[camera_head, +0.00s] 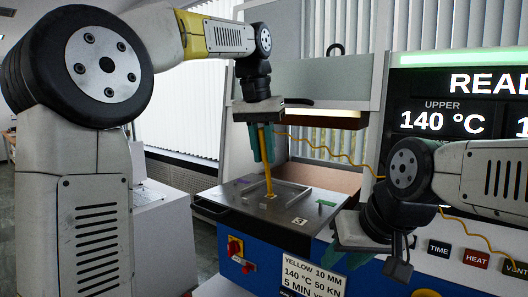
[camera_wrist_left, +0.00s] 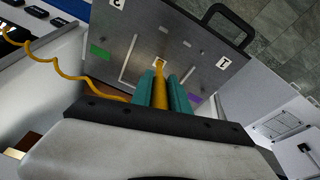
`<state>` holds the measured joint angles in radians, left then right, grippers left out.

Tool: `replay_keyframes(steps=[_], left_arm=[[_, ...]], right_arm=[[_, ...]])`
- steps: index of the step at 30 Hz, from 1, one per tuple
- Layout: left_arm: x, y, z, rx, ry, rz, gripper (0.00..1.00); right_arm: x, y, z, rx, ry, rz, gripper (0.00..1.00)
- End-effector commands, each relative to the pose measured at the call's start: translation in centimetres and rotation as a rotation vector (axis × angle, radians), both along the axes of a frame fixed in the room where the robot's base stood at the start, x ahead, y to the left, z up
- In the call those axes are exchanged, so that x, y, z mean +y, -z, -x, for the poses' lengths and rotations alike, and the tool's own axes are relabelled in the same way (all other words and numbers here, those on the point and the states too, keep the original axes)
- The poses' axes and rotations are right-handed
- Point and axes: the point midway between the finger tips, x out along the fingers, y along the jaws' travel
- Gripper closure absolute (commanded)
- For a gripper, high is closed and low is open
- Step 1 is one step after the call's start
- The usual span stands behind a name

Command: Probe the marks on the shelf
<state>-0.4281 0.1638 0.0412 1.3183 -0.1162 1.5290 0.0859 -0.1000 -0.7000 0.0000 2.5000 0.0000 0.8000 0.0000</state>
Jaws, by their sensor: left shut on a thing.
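My left gripper (camera_head: 262,145) is shut on a yellow probe (camera_head: 267,172), held nearly upright with a slight tilt and pointing down. The probe also shows between the teal fingers in the left wrist view (camera_wrist_left: 161,90). Its tip is at a small yellow mark (camera_head: 271,197) on the metal shelf (camera_head: 235,200); I cannot tell whether it touches. A green mark (camera_head: 326,203) lies to the right. A purple mark (camera_wrist_left: 195,98) and another view of the green mark (camera_wrist_left: 100,52) show in the left wrist view.
A yellow coiled cord (camera_head: 330,148) runs from the probe. A sign (camera_head: 313,275) hangs in front.

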Motion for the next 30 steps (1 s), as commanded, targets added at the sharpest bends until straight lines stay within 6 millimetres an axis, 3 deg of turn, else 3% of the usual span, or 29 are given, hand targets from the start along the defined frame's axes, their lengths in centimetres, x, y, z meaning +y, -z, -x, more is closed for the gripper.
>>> replay_keyframes(steps=[13, 30], left_arm=[[0.0, -0.1, 0.0, 0.003, 0.000, -0.002, 1.00], [-0.1, -4.8, -0.1, 0.001, 0.001, -0.001, 1.00]], right_arm=[[0.0, 0.0, 0.0, 0.000, 0.000, 0.000, 0.64], [0.0, 0.0, 0.0, 0.000, 0.000, 0.000, 0.64]])
